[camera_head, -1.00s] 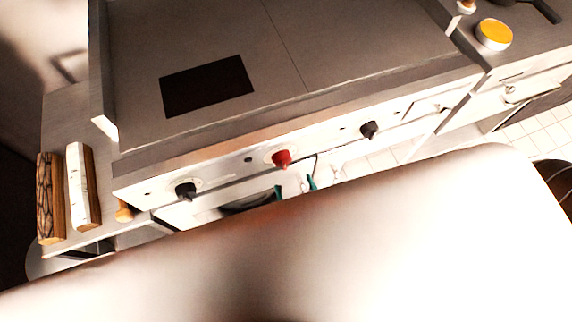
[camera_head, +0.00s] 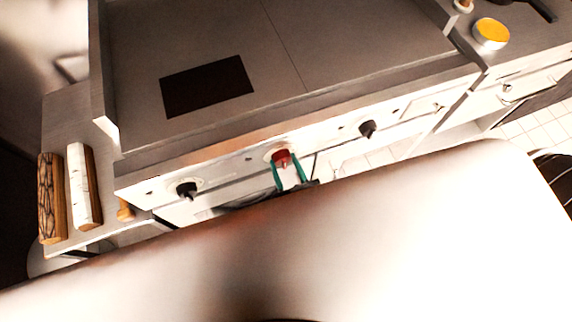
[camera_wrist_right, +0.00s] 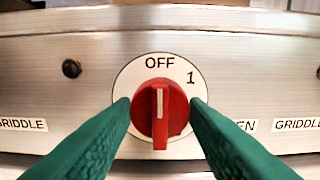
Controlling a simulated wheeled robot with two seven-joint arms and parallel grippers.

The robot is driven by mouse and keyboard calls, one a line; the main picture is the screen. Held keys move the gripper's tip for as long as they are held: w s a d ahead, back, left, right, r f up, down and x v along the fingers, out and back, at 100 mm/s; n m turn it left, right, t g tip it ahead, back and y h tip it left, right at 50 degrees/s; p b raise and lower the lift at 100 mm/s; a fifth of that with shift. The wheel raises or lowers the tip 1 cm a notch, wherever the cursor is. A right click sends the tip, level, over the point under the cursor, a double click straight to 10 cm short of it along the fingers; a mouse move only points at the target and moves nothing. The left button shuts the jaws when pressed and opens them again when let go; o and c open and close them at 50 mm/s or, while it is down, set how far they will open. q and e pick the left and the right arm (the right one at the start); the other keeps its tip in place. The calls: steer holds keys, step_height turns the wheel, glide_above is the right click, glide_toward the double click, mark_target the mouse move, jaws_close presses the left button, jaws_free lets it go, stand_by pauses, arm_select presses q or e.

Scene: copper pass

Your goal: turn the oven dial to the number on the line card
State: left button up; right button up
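The red oven dial (camera_head: 282,158) sits on the front panel of the steel range, between two black knobs. In the right wrist view the dial (camera_wrist_right: 160,113) has its white pointer line upright, at OFF on a white round plate; a 1 is printed to the upper right. My right gripper (camera_head: 289,172) has its green fingers around the dial, one on each side. My left gripper is not in view. I see no readable line card.
Black knobs (camera_head: 187,189) and (camera_head: 368,128) flank the dial. A dark rectangle (camera_head: 207,86) lies on the range top. A large pale blurred shape fills the lower picture.

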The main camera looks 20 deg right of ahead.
steer(key=shift+m, duration=0.3)
steer(key=m+p, duration=0.1)
steer(key=m, duration=0.5)
steer(key=shift+p, duration=0.3)
steer(key=shift+m, duration=1.5)
steer(key=o, duration=1)
